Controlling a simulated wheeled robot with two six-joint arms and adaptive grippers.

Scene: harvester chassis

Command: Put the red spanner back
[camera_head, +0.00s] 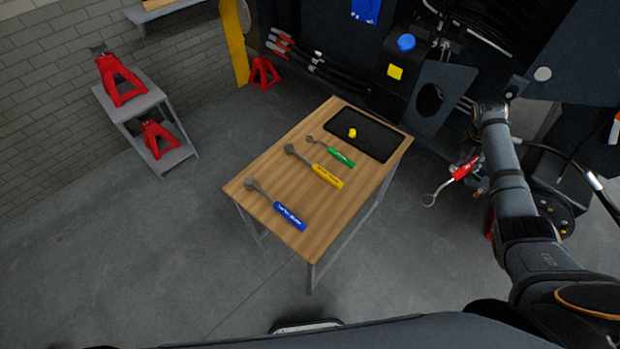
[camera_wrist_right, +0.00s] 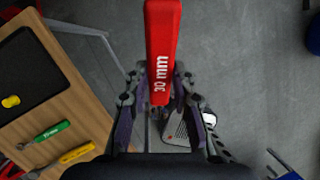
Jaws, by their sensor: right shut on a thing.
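The red spanner (camera_head: 463,172) is held in the air to the right of the wooden table, its grey ring end pointing down and left. My right gripper (camera_head: 474,161) is shut on its red handle. In the right wrist view, the handle (camera_wrist_right: 162,45), marked "30 mm", stands up between the fingers of the gripper (camera_wrist_right: 160,108). The spanner's metal end is mostly hidden there. On the table (camera_head: 325,210) lie a green spanner (camera_head: 341,157), a yellow spanner (camera_head: 327,175) and a blue spanner (camera_head: 289,215), roughly side by side. My left gripper is not in view.
A black mat (camera_head: 375,145) with a small yellow piece (camera_head: 352,132) covers the table's far end. Dark chassis parts (camera_head: 430,95) stand behind and to the right. A grey step stand (camera_head: 150,105) with red jacks is at the left. Bare table lies between the yellow and blue spanners.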

